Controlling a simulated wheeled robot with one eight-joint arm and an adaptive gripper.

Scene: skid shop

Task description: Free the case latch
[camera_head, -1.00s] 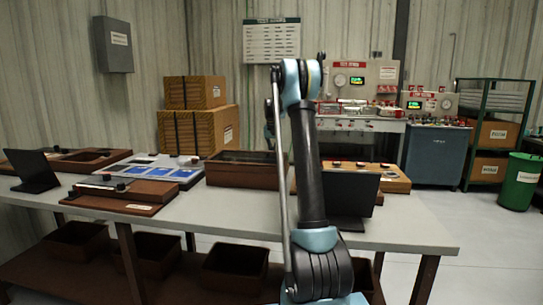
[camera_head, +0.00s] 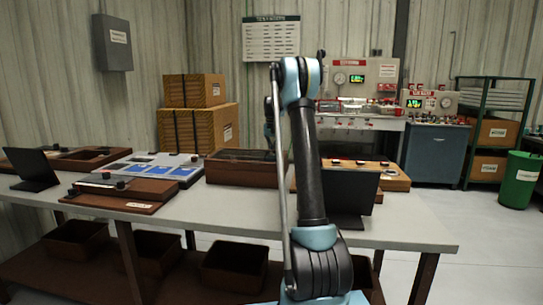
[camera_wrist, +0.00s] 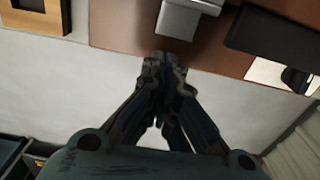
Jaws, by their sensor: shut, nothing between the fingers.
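In the wrist view, my gripper (camera_wrist: 163,62) is shut and empty, its fingertips close to the edge of a brown board (camera_wrist: 125,25). A pale grey metal block (camera_wrist: 188,15), which may be the latch, sits on this board just beyond and right of the fingertips. Contact cannot be made out. The block's far end is cut off by the picture's top edge. In the head view, my arm hides my gripper. A brown open-looking case (camera_head: 238,172) stands on the bench left of my arm; no latch can be made out on it.
A dark bar (camera_wrist: 275,38) lies right of the grey block. A wooden frame (camera_wrist: 35,15) is at upper left. On the bench (camera_head: 235,215) stand a dark upright panel (camera_head: 352,192), a wooden board with knobs (camera_head: 396,182) and a blue-tiled board (camera_head: 160,170).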

